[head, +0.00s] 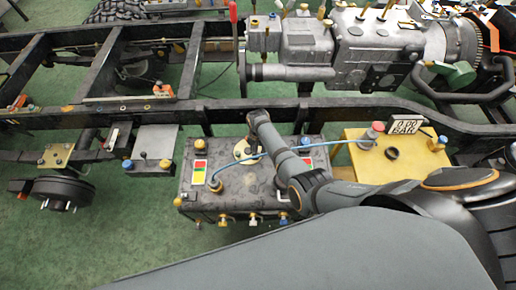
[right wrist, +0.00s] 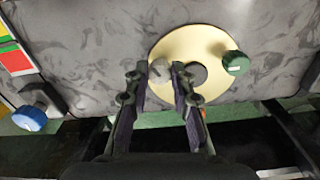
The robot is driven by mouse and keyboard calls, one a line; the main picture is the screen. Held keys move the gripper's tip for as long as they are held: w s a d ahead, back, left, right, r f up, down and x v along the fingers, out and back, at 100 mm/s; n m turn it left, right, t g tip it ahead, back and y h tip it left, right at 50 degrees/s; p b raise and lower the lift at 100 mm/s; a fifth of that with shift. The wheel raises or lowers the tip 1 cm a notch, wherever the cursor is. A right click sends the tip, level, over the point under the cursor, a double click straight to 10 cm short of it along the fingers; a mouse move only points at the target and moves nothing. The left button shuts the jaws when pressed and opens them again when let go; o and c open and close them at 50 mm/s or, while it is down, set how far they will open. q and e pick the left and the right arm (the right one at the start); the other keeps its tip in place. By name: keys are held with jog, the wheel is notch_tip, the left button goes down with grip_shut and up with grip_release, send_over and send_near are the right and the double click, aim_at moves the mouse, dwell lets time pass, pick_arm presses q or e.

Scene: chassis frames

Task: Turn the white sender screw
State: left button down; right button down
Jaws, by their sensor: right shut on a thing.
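The white sender screw (right wrist: 160,70), a pale grey-white knob, sits near the edge of a cream round plate (right wrist: 215,48) in the right wrist view. My right gripper (right wrist: 165,72) is shut on this screw, one finger on each side. A dark round hole (right wrist: 196,75) and a green knob (right wrist: 236,63) are on the same plate, right of the screw. In the head view the plate (head: 243,150) shows on top of the grey tank (head: 240,190), partly covered by my right arm. The right fingertips are hidden there. My left gripper is not in view.
A blue cable (head: 237,161) crosses the tank top under my right arm. A dark chassis rail (head: 340,108) runs behind the tank. A blue knob (right wrist: 30,118) is at left.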

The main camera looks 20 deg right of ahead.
jog(key=n+p, duration=0.2)
jog(key=n, duration=0.3)
jog(key=shift+d+r+n, duration=0.1)
jog(key=shift+n, duration=0.2)
jog(key=n+p, duration=0.1)
jog(key=n, duration=0.3)
jog(key=shift+n, duration=0.3)
jog(key=c, duration=1.1)
grip_release()
notch_tip(320, 180, up, 12)
jog(key=shift+f, duration=0.1)
